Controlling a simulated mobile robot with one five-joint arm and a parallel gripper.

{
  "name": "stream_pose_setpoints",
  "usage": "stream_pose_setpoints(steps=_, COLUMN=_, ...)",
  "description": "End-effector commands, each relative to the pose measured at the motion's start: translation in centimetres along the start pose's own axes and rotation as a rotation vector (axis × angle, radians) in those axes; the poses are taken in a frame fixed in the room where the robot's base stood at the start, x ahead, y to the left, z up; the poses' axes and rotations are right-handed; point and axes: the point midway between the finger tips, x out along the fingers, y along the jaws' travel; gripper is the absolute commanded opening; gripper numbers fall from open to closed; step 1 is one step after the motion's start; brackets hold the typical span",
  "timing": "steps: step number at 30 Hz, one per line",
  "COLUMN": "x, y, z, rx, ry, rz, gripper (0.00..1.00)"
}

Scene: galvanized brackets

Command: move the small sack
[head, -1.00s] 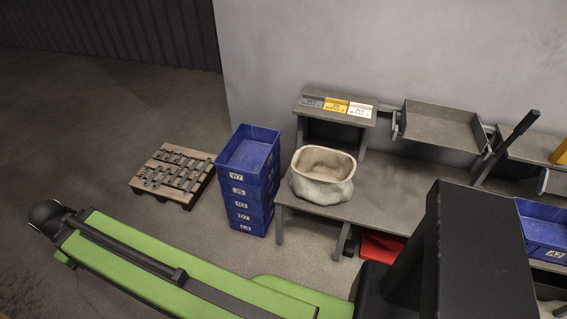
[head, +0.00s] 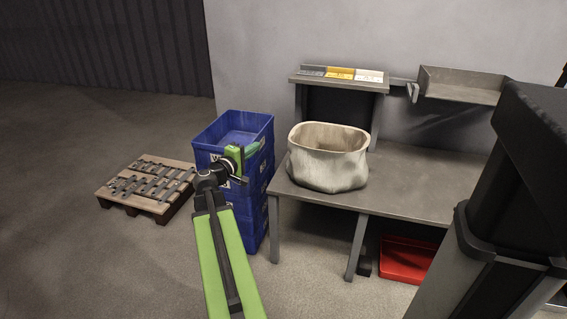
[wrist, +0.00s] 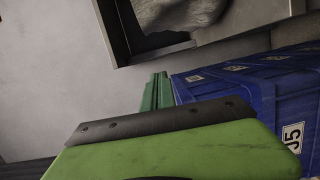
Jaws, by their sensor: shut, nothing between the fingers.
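The small sack (head: 328,168) is a pale, open-topped, wrinkled bag standing upright on the left end of the grey workbench (head: 420,189). Part of the sack also shows at the top of the wrist view (wrist: 182,12), cut off by the frame edge. My gripper (head: 257,147) is to the left of the sack, in front of the blue crate stack in the head view, and apart from the sack. Its green fingers (wrist: 157,88) are together in the wrist view, with nothing between them.
The stack of blue crates (head: 259,225) stands against the bench's left end, close to my gripper. A pallet with metal parts (head: 148,186) lies on the floor farther left. A raised shelf (head: 340,79) and a grey tray (head: 462,86) are behind. A red bin (head: 405,262) is under the bench.

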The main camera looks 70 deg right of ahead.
Motion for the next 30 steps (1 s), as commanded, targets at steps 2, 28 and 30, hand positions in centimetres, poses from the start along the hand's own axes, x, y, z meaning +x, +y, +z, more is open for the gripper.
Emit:
stream_pose_setpoints(steps=2, x=1.0, y=-0.7, z=0.8, rx=-0.021, ry=-0.005, rz=0.026, gripper=0.0)
stream_pose_setpoints(steps=28, x=11.6, y=0.3, z=3.3, rx=-0.029, ry=-0.006, rz=0.035, gripper=0.0)
stream_pose_setpoints(steps=30, x=11.8, y=0.3, z=4.0, rx=-0.029, ry=-0.004, rz=0.035, gripper=0.0)
